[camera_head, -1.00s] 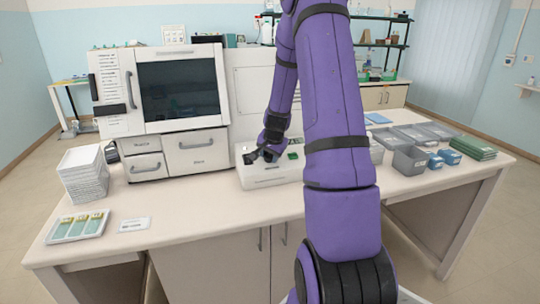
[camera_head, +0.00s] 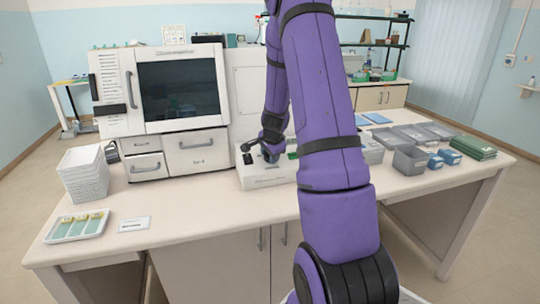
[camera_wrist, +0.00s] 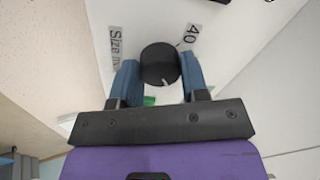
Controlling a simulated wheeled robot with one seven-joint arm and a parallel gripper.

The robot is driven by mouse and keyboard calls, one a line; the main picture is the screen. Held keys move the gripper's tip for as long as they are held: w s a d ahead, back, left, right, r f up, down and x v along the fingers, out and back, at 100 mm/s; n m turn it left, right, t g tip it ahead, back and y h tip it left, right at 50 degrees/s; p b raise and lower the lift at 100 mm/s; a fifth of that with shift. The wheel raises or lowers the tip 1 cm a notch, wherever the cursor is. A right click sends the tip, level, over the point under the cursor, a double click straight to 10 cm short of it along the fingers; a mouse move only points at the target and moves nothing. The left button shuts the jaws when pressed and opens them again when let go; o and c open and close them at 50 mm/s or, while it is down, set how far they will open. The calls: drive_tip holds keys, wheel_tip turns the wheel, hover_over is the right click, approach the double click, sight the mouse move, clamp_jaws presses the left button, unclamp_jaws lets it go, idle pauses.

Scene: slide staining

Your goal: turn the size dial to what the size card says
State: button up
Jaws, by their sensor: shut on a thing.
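The size dial (camera_wrist: 159,64) is a round black knob on a white panel in the wrist view. A pale pointer line shows near its lower edge. A "40" mark is printed to its upper right and a partly cut "Size" label to its left. My gripper (camera_wrist: 160,76) has its blue fingers on both sides of the dial, shut on it. In the head view my gripper (camera_head: 270,154) is at the top of the white device (camera_head: 265,181), and it hides the dial. A small white card (camera_head: 134,224) lies at the table's front left; its print is too small to read.
A slide tray (camera_head: 77,226) and a stack of white trays (camera_head: 84,176) stand at the left. A large machine (camera_head: 180,90) is behind. Grey bins (camera_head: 410,160) and blue boxes (camera_head: 450,156) are at the right. The front middle of the table (camera_head: 205,205) is clear.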

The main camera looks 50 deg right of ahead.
drive_tip(key=o, duration=0.9)
drive_tip(key=shift+o, duration=0.2)
drive_tip(key=shift+r, duration=0.1)
drive_tip(key=v, duration=1)
drive_tip(key=shift+s+r, duration=0.15)
drive_tip(key=shift+r, duration=0.15)
drive_tip(key=shift+a, duration=0.15)
